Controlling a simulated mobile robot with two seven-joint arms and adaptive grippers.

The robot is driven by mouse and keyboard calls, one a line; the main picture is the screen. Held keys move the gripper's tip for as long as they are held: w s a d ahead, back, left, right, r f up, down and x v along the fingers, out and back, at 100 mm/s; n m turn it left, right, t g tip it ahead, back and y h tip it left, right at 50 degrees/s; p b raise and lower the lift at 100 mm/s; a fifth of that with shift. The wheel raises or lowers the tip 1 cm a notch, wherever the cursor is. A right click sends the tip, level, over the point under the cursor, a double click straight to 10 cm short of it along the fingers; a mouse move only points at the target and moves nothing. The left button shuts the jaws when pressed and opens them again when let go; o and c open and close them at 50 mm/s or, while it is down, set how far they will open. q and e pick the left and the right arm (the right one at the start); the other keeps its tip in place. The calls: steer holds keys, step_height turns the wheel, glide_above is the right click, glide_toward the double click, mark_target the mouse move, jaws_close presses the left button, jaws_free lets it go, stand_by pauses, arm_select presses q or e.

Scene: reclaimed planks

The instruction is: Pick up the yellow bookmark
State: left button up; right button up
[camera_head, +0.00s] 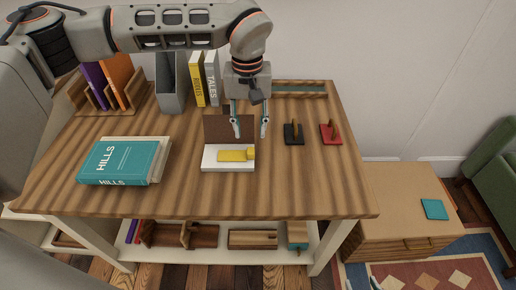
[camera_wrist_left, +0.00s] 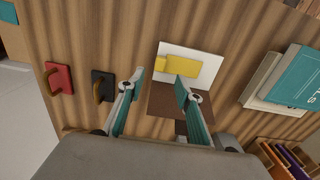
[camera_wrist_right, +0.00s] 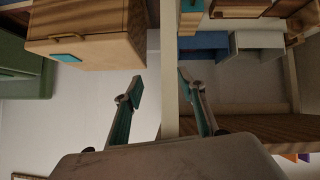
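The yellow bookmark (camera_head: 236,155) lies flat on a white block or open box (camera_head: 214,160) with a brown upright panel behind it, on the wooden table. It also shows in the left wrist view (camera_wrist_left: 184,66), with a small raised yellow tab at one end. My left gripper (camera_head: 250,132) is open and empty, pointing down just behind and above the bookmark's right end. Its fingers (camera_wrist_left: 158,85) are spread in the left wrist view, one tip near the bookmark's edge. My right gripper (camera_wrist_right: 160,84) is open and empty, beside a pale post, away from the tabletop.
Black (camera_head: 293,134) and red (camera_head: 330,133) pieces with wooden handles stand right of the bookmark. Upright yellow (camera_head: 198,80) and grey books, a grey holder (camera_head: 170,85) and a wooden rack (camera_head: 105,100) stand behind. The table's front strip is clear.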

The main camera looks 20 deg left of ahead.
mark_target(251, 150)
arm_select(q)
steer(key=shift+a+f, duration=0.2)
steer(key=shift+f, duration=0.95)
steer(key=shift+d+f+b, duration=0.15)
steer(key=shift+f+b, duration=0.15)
steer(key=shift+f, duration=1.05)
steer(key=shift+d+f+b, duration=0.1)
steer(key=shift+f+b, duration=0.15)
steer(key=shift+f, duration=1.1)
jaws_close()
